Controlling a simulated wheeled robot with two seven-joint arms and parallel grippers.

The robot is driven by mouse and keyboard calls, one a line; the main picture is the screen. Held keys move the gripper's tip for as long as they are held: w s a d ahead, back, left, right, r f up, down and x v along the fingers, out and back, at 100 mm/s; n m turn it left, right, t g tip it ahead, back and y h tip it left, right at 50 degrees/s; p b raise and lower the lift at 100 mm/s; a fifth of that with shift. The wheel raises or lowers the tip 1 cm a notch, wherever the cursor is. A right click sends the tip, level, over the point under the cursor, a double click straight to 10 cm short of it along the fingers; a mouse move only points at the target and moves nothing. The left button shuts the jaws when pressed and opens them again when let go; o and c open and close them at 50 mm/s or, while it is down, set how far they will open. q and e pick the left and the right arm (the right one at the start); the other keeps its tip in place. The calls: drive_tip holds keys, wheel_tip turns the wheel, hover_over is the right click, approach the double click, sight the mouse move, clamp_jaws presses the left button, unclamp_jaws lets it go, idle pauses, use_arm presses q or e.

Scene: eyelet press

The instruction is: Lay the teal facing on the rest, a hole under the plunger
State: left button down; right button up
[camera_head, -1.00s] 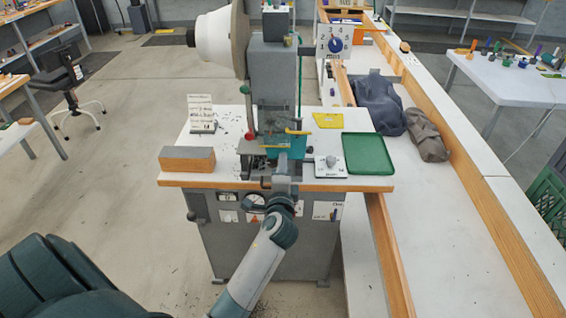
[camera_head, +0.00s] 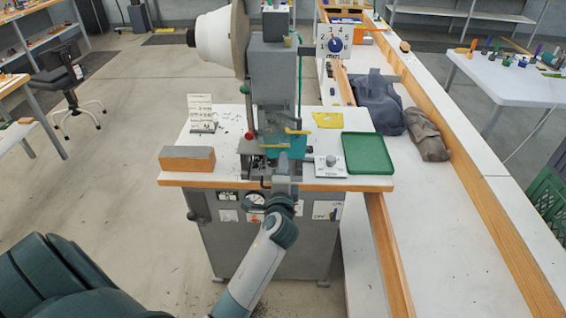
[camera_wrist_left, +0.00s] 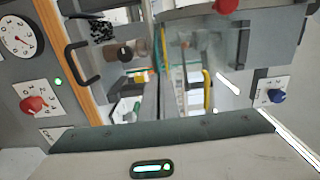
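The teal facing (camera_head: 286,148) shows at the front of the press, under its grey head (camera_head: 272,85). My left arm reaches up to the press from below, and my left gripper (camera_head: 284,174) is right in front of the facing at the table's front edge. Its fingertips are hidden or too small to tell apart. In the left wrist view the work area of the press (camera_wrist_left: 180,75) is blurred and seen close up, and I cannot make out the facing's hole. The rest and the plunger tip cannot be told clearly. My right gripper is not in view.
A brown-and-grey block (camera_head: 187,158) lies left on the press table, a card stand (camera_head: 202,112) behind it. A small knob box (camera_head: 330,165) and a green tray (camera_head: 368,153) are to the right. Yellow bars (camera_wrist_left: 207,90) and a black handle (camera_wrist_left: 82,62) are close to my left wrist.

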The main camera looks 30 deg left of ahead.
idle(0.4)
use_arm(q)
drive_tip(key=c, duration=2)
unclamp_jaws()
drive_tip(key=shift+s, duration=0.15)
drive_tip(key=shift+v, duration=3.45)
drive_tip(key=shift+d+f, duration=0.1)
